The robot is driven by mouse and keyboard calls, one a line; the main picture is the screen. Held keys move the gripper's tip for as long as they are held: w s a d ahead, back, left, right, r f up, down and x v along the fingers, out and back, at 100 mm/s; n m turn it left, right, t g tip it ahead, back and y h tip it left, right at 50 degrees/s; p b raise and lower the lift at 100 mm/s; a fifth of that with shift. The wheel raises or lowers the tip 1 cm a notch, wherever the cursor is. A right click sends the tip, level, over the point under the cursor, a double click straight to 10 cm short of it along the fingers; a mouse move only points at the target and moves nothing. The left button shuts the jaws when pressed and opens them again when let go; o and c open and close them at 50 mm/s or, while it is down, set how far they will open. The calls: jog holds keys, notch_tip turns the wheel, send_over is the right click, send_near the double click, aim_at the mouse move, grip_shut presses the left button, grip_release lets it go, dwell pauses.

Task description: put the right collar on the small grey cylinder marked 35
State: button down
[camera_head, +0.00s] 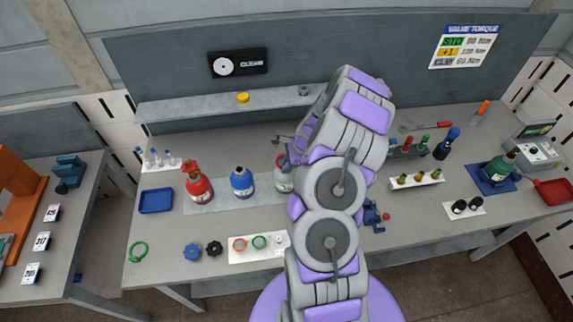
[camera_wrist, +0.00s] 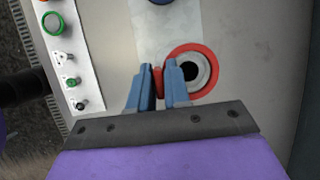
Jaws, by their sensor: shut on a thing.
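In the wrist view my gripper (camera_wrist: 159,76) is shut on the near left side of a red collar (camera_wrist: 211,64). The collar looks round, and the grey cylinder (camera_wrist: 205,78) with a dark round top opening shows inside it. I cannot tell how far down the collar sits or whether it touches the cylinder. In the head view the small grey cylinder (camera_head: 283,182) stands right of the blue cylinder (camera_head: 242,182), partly hidden by my arm. My gripper is mostly hidden there, and the mark 35 is not readable.
A red cylinder (camera_head: 199,187) stands farther left on the pale strip. A white holder (camera_head: 250,255) at the front edge carries an orange-red ring (camera_head: 239,244) and a green ring (camera_head: 260,242).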

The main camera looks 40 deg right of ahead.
jog(key=shift+f, duration=0.55)
jog(key=c, duration=1)
grip_release()
jog(key=shift+a, duration=0.1)
jog(key=shift+r, duration=0.15)
jog(key=shift+w+d+r+p, duration=0.1)
jog(key=shift+d+r+p, duration=0.1)
jog(key=shift+r+p, duration=0.5)
jog(key=shift+a+r+p, duration=0.1)
jog(key=shift+r+p, duration=1.45)
jog(key=shift+r, duration=0.65)
